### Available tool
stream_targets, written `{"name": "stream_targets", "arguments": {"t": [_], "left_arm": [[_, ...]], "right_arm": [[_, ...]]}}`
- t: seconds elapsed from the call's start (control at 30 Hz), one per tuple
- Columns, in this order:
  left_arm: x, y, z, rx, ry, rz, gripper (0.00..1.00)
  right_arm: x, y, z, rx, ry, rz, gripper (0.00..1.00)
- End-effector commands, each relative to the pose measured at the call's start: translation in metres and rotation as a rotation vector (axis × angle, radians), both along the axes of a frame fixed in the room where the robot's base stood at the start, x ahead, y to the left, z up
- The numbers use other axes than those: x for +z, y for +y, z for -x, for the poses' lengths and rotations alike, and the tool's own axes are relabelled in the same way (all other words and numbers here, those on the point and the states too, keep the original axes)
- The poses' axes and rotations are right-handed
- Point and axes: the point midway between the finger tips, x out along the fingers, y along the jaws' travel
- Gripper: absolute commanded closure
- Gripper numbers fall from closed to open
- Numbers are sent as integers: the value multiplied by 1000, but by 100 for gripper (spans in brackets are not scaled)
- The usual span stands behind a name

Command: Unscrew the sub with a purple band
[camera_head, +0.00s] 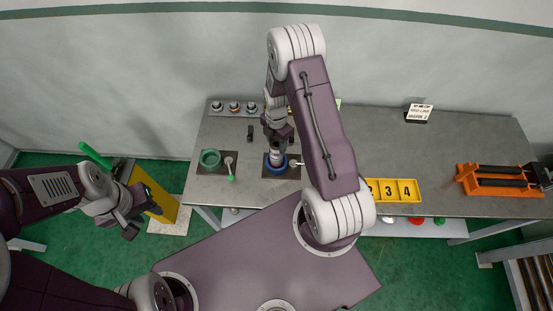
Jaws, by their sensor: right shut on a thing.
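A metal sub (276,154) stands upright in the blue ring-shaped vise (269,170) on the grey workbench. A dark band with a purple tint shows low on it, partly hidden and small. My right gripper (276,140) reaches down from above and is shut around the upper part of the sub, covering its top. My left gripper (142,220) is off to the left, in front of the bench and beside the yellow post. Its fingers look apart and it holds nothing that I can see.
A green ring-shaped vise (210,158) with a green-tipped handle sits left of the blue one. Several small round parts (234,106) line the back left edge. A numbered yellow tray (398,190), an orange rack (497,180) and a sign (419,113) stand to the right.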

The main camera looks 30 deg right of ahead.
Motion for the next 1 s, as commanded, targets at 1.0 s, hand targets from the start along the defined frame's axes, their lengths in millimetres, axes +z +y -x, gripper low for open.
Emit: {"name": "stream_targets", "arguments": {"t": [1.0], "left_arm": [[30, 0, 0, 0, 0, 0, 64]], "right_arm": [[38, 0, -1, -1, -2, 0, 98]]}}
